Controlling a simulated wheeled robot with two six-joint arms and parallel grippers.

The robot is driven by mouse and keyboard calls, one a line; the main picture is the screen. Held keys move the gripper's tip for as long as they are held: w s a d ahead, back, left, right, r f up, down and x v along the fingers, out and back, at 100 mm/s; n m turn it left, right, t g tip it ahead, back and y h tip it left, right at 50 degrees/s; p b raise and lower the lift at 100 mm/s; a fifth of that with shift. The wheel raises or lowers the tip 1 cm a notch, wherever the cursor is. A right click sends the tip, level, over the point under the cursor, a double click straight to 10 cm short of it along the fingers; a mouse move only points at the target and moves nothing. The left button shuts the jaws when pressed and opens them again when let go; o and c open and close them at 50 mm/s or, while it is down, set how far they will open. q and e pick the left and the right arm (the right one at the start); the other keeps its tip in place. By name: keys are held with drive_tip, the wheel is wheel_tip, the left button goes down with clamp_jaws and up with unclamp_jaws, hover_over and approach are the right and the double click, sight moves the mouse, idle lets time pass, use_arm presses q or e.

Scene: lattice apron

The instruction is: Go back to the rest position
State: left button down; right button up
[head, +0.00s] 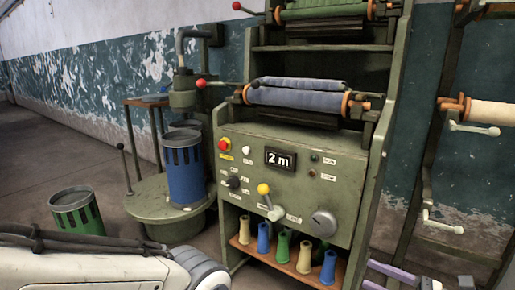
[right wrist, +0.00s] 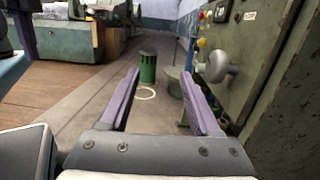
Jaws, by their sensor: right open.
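My right gripper (head: 368,274) is at the bottom right of the head view, in front of the green machine's lower right side. Its two purple fingers also show in the right wrist view (right wrist: 160,73), spread wide apart with nothing between them. Beyond the gap are floor and a green can (right wrist: 148,66) standing some way off. A white arm link of mine crosses the bottom left of the head view. My left gripper is out of the picture.
A blue can (head: 185,175) stands on a round base at left. A slotted green can (head: 78,212) is on the floor.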

drive_tip(key=s+a+r+n+g+h+p, duration=0.1)
drive_tip(key=s+a+n+g, duration=0.2)
drive_tip(key=a+n+g, duration=0.3)
drive_tip(key=s+a+n+g, duration=0.3)
drive_tip(key=a+g, duration=0.2)
drive_tip(key=a, duration=0.3)
drive_tip(key=s+a+n+g+h+p, duration=0.2)
drive_tip(key=s+a+n+g+h, duration=0.3)
drive_tip(key=s+n+h, duration=0.8)
wheel_tip(320, 180, up, 40)
drive_tip(key=w+a+n+t+h+p, duration=0.1)
drive_tip(key=n+t+p, duration=0.5)
drive_tip(key=p, duration=3.3)
drive_tip(key=a+n, duration=0.1)
drive_tip(key=n, duration=0.2)
drive_tip(key=shift+a, duration=0.1)
